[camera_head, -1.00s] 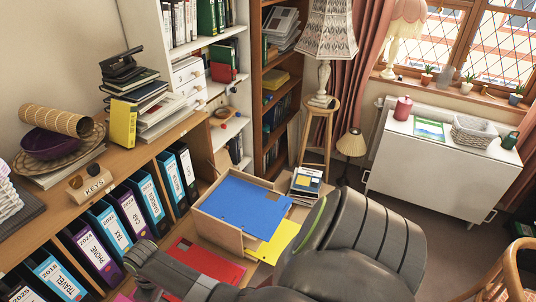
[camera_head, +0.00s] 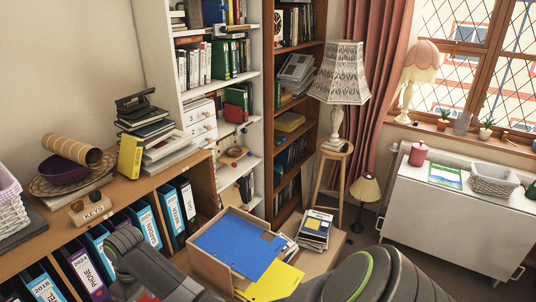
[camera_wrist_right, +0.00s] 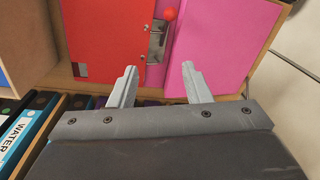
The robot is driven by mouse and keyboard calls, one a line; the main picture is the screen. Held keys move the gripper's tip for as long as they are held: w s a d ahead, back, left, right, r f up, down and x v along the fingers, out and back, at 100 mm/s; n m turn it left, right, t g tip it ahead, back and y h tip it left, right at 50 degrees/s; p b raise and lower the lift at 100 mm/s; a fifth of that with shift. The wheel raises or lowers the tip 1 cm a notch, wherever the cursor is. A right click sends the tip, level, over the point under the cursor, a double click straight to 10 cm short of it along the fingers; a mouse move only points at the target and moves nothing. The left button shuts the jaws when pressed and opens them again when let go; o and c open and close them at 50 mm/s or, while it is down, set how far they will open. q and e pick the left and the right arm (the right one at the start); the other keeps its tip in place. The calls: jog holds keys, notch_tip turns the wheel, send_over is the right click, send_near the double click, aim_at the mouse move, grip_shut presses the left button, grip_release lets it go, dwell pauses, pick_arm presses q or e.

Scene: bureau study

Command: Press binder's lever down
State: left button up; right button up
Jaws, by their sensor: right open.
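In the head view my arm links show at the lower edge, but neither gripper's fingers do.
A wooden box with a blue folder (camera_head: 238,246) and a yellow folder (camera_head: 272,283) lies on the desk, with a stack of magazines (camera_head: 314,230) behind. Upright binders (camera_head: 148,222) fill the left shelf. In the wrist view, binders (camera_wrist_right: 22,135) stand at lower left.

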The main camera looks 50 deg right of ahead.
jog(key=s+d+f+m+t+h+b, duration=0.1)
jog(key=s+d+f, duration=0.3)
jog(key=s, duration=0.4)
jog(key=s+d+f+m+t, duration=0.1)
jog(key=s+d+f, duration=0.2)
jog(key=s, duration=0.5)
jog(key=s+d+f+m+t+h+b, duration=0.15)
jog(key=s+d+f, duration=0.25)
jog(key=s, duration=0.4)
jog(key=s+d+f+b, duration=0.1)
jog(key=s+f+b, duration=0.1)
jog(key=f, duration=0.4)
jog(key=s+d+f+b, duration=0.1)
jog(key=s+f+b, duration=0.1)
jog(key=f, duration=0.4)
jog(key=shift+s+d+f+m+g+b, duration=0.25)
jog(key=shift+s+d+m+g+b, duration=0.1)
jog(key=shift+s, duration=0.55)
